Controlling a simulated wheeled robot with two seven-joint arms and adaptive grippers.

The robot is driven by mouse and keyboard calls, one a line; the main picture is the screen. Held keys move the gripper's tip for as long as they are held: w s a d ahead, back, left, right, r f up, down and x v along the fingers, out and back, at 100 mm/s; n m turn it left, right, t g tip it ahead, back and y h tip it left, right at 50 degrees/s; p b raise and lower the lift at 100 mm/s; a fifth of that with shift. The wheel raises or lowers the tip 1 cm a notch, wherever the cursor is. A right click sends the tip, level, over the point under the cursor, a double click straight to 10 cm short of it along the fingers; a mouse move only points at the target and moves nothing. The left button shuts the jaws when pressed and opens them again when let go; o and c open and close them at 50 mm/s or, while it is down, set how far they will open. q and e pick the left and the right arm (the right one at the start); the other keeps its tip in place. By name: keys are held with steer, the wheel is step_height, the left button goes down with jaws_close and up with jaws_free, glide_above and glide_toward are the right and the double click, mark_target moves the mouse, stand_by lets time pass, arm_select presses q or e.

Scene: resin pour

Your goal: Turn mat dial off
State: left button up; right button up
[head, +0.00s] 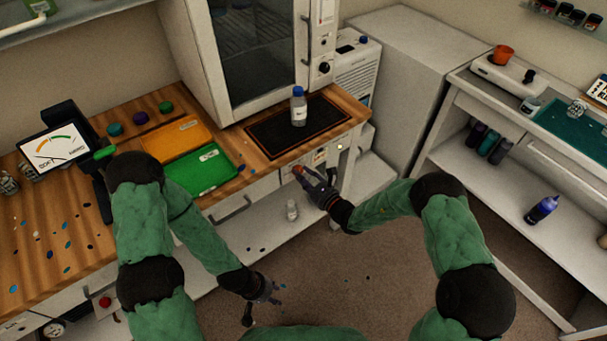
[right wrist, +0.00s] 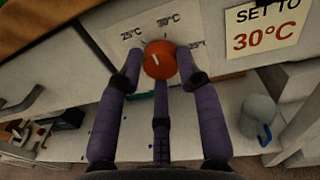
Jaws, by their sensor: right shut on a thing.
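The mat dial is an orange-red round knob (right wrist: 160,60) with a white mark, on a pale panel at the counter's front. In the right wrist view, temperature labels stand around it, with 30°C above; the mark tilts slightly up and left. In the head view the dial (head: 298,170) shows at the fingertips. My right gripper (right wrist: 160,75) is shut on it, one finger on each side and one below. The black mat (head: 268,142) lies on the counter above, with a clear blue-capped bottle (head: 299,108) upright on it. My left gripper (head: 264,298) hangs low, fingers spread, empty.
A sign reading SET TO 30°C (right wrist: 262,27) is right of the dial. Orange (head: 176,138) and green (head: 203,172) trays lie left of the mat. A large oven-like cabinet (head: 215,60) stands behind the mat.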

steer(key=n, duration=0.2)
steer(key=r+n+p, duration=0.1)
steer(key=n, duration=0.1)
steer(key=shift+w, duration=0.2)
steer(key=n, duration=0.4)
steer(key=shift+f+n+h, duration=0.1)
steer(key=shift+n+h, duration=0.2)
steer(key=shift+n, duration=0.1)
steer(key=n, duration=0.5)
steer(key=shift+s+a+f+t, duration=0.1)
steer(key=shift+s+a+t, duration=0.1)
steer(key=shift+t, duration=0.1)
steer(key=shift+s+a+f+n, duration=0.1)
steer(key=shift+f+n, duration=0.1)
steer(key=shift+n, duration=1.4)
steer(key=shift+f, duration=0.1)
steer(key=o, duration=1)
steer(key=shift+s+a, duration=0.1)
steer(key=shift+o, duration=0.6)
steer(key=shift+h, duration=0.3)
